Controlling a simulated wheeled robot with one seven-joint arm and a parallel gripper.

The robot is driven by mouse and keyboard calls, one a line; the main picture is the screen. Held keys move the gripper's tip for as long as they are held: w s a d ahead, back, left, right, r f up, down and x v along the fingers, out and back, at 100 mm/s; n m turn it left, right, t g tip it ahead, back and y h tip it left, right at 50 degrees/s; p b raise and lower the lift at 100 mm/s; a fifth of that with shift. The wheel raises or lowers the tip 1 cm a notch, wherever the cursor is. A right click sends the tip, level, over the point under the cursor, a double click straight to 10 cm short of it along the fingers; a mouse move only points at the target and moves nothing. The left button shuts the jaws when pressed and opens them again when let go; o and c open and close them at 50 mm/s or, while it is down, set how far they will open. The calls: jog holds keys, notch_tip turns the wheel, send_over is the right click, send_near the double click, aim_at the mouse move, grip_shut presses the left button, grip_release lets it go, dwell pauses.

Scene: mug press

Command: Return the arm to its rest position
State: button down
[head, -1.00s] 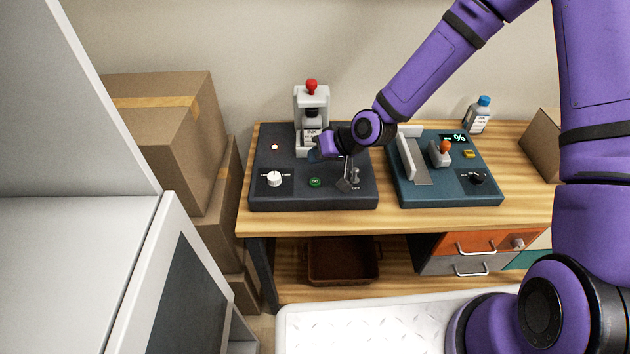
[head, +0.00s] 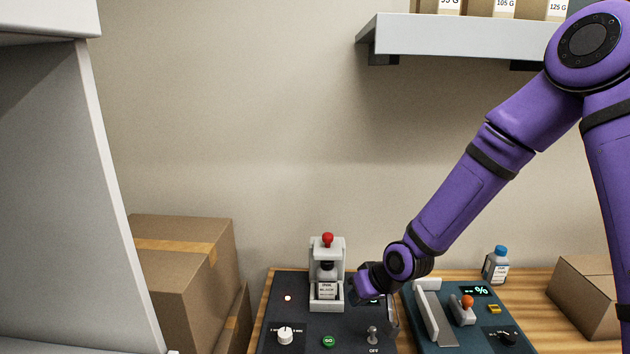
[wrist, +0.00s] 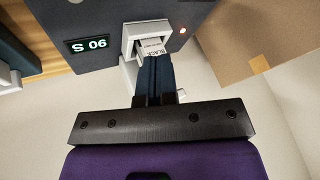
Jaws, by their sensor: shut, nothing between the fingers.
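My gripper (head: 352,294) is just right of the lower part of the press, in front of the wall. In the wrist view its two dark fingers (wrist: 156,72) lie together, shut and empty. The press (head: 338,250) is a light grey frame with a red knob on top (head: 327,239) and a labelled block (head: 327,291) at its base. In the wrist view the press (wrist: 129,75) is beyond the fingertips, with its label partly showing. Whether the fingertips touch it I cannot tell. My purple arm reaches down from the upper right.
The dark panel (head: 305,335) carries a white dial (head: 285,335), a green button (head: 329,341) and a switch (head: 373,335). A second teal panel (head: 480,340) and a bottle (head: 496,267) stand to the right. A shelf (head: 450,38) hangs above; cardboard boxes (head: 175,280) stand left.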

jog(key=s+d+r+m+t+h, duration=0.1)
jog(key=s+d+r+h, duration=0.25)
jog(key=d+r, duration=0.5)
jog(key=s+d+r+m+h, duration=0.15)
jog(key=s+d+r, duration=0.4)
jog(key=r, duration=0.65)
jog(key=s+d+r+m, duration=0.1)
jog(key=s+d+r, duration=0.2)
jog(key=s, duration=0.6)
jog(key=s+d+r+m, duration=0.1)
jog(key=s+d+r, duration=0.2)
jog(key=s+r, duration=0.4)
jog(key=shift+s+d+r+h, duration=0.25)
jog(key=shift+s+d+h, duration=0.05)
jog(key=shift+s, duration=0.7)
